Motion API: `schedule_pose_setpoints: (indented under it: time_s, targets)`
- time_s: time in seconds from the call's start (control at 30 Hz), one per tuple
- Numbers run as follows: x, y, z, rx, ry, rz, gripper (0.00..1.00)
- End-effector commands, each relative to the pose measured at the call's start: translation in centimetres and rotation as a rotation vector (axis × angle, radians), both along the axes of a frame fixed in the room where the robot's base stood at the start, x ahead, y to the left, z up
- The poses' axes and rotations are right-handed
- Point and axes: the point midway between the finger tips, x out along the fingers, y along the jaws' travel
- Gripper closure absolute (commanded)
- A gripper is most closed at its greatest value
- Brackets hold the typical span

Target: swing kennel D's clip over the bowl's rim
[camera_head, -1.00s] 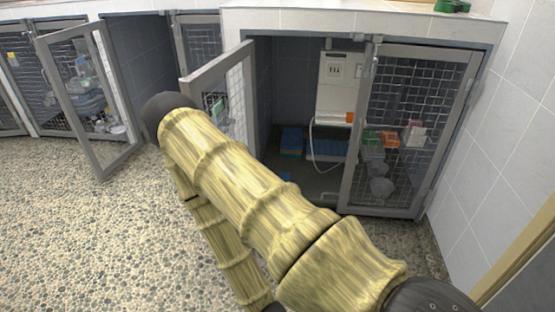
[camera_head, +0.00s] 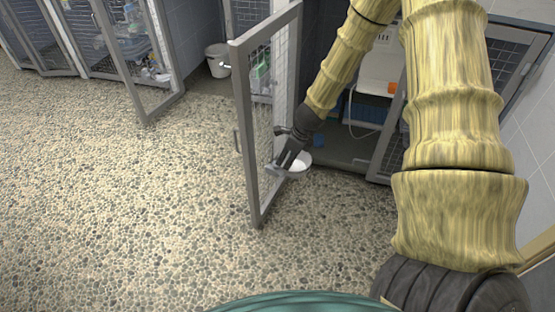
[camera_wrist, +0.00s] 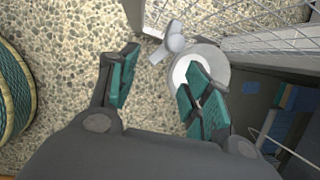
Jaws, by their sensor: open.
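A round pale bowl (camera_head: 299,165) sits low at the open mesh door (camera_head: 266,120) in the head view. In the wrist view the bowl (camera_wrist: 217,66) is beside the mesh. A light grey clip with a rounded end (camera_wrist: 172,42) lies just left of the bowl's rim, apparently not over the bowl. My gripper (camera_wrist: 160,88) is open, with teal-padded fingers. Its right finger covers part of the bowl; its left finger is over bare floor. In the head view my gripper (camera_head: 284,147) is close to the door and partly hides the bowl. I cannot read any kennel letter.
The kennel behind holds a white wall unit (camera_head: 381,75) with a hanging hose and blue items. A white bucket (camera_head: 217,60) stands in the opening to the left. Another mesh door (camera_head: 130,60) stands open farther left. The pebbled floor in front is clear.

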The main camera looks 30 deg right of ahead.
Motion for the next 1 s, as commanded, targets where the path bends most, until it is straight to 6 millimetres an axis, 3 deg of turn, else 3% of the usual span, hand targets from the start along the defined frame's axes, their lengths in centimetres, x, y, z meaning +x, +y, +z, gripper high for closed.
schedule_pose_setpoints:
  time_s: [0.1,0.23,0.7,1.0]
  targets:
    - [1.4,-0.9,1.8,0.063,-0.022,-0.103,0.51]
    - [1.9,-1.1,1.7,0.086,-0.028,-0.137,0.51]
    - [4.2,0.1,-4.9,0.083,-0.026,-0.134,0.51]
    - [5.3,0.6,-7.5,0.082,-0.027,-0.133,0.51]
